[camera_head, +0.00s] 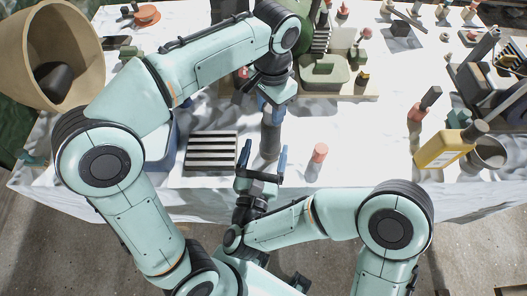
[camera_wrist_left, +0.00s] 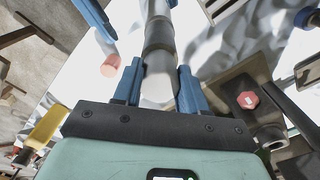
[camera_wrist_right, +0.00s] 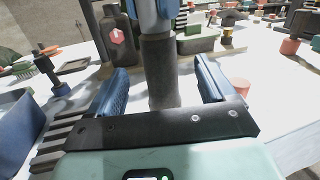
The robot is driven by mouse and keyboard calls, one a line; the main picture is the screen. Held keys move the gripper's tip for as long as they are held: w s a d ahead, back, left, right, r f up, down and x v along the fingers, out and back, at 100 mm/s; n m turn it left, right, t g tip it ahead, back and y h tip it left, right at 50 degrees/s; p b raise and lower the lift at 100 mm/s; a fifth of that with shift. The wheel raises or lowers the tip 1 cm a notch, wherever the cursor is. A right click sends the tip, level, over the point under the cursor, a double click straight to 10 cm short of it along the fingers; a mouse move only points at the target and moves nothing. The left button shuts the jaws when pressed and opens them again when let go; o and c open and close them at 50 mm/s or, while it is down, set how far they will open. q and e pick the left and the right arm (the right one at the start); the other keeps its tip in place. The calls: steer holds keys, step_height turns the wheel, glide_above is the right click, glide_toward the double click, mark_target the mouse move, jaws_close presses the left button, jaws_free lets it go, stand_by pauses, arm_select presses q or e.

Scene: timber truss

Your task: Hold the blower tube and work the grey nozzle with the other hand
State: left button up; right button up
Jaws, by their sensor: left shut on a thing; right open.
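The blower tube (camera_head: 270,138) is a dark grey cylinder standing roughly upright above the front of the white-covered table. My left gripper (camera_head: 272,100) is shut on its upper part; in the left wrist view (camera_wrist_left: 158,92) the tube lies between the blue fingers. My right gripper (camera_head: 263,165) is open, its two blue fingers on either side of the tube's lower part. In the right wrist view the grey lower section (camera_wrist_right: 158,70) stands between the spread fingers, with gaps at both sides. I cannot clearly tell where the grey nozzle meets the tube.
A black-and-white striped block (camera_head: 211,151) lies left of the tube. An orange-topped cylinder (camera_head: 319,154) stands close at right. A green container (camera_head: 324,72) is behind. A yellow bottle (camera_head: 442,149) and a grey cup (camera_head: 488,154) are far right. Some table between is clear.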

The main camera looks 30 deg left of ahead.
mark_target(269, 137)
steer(key=shift+a+f+m, duration=0.15)
steer(key=shift+m, duration=0.15)
steer(key=shift+w, duration=0.15)
steer(key=shift+x, duration=3.55)
steer(key=shift+f, duration=0.15)
steer(key=c, duration=1.5)
arm_select(q)
steer(key=shift+o, duration=0.3)
jaws_close()
arm_select(e)
steer(key=shift+h, duration=0.3)
arm_select(q)
steer(key=shift+r, duration=0.1)
